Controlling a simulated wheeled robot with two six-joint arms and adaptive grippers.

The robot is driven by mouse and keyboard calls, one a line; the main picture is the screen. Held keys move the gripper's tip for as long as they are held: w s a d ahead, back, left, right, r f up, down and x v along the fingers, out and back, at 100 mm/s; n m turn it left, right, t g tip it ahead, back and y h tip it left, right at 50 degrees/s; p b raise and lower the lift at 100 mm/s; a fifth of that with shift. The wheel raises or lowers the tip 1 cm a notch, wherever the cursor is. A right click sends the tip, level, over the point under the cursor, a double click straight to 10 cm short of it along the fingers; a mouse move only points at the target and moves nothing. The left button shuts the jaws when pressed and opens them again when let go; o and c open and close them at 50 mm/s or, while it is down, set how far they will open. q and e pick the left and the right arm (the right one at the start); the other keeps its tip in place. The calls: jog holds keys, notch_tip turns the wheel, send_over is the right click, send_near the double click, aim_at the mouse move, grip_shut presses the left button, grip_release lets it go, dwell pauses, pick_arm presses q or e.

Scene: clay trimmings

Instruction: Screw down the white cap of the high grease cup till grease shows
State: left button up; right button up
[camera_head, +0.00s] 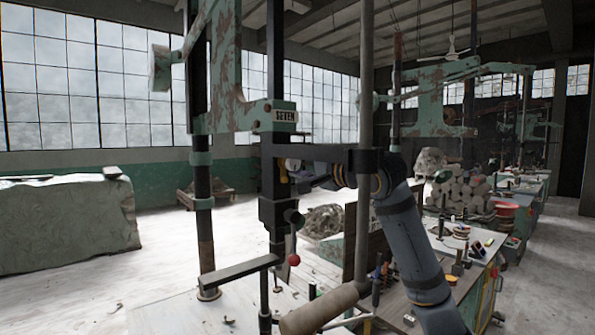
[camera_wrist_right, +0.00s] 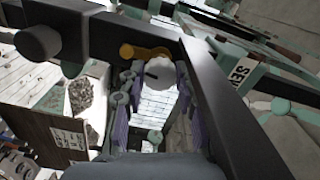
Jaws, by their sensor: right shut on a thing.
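The white cap (camera_wrist_right: 159,74) shows in the wrist view as a pale round piece with a dark mark, between the purple-padded fingers of my right gripper (camera_wrist_right: 155,84). A brass-yellow part (camera_wrist_right: 144,51) lies just beyond it. In the head view, the white cap (camera_head: 292,164) is small and partly hidden at the machine's dark horizontal bar, high on the column. My right gripper (camera_head: 306,174) reaches it from the right and is shut on it. I cannot make out any grease. My left gripper is in neither view.
The green machine frame (camera_head: 240,90) with a SEVEN plate (camera_head: 285,116) rises above. A vertical rod (camera_head: 364,100) stands close to my right arm. Below are a red-knobbed lever (camera_head: 293,258) and a pale roller (camera_head: 322,309). A bench with tools (camera_head: 455,250) is at right.

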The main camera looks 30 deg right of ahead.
jog(key=shift+m+b, duration=0.4)
jog(key=shift+m, duration=0.7)
jog(key=o, duration=1.2)
jog(key=shift+c, duration=0.2)
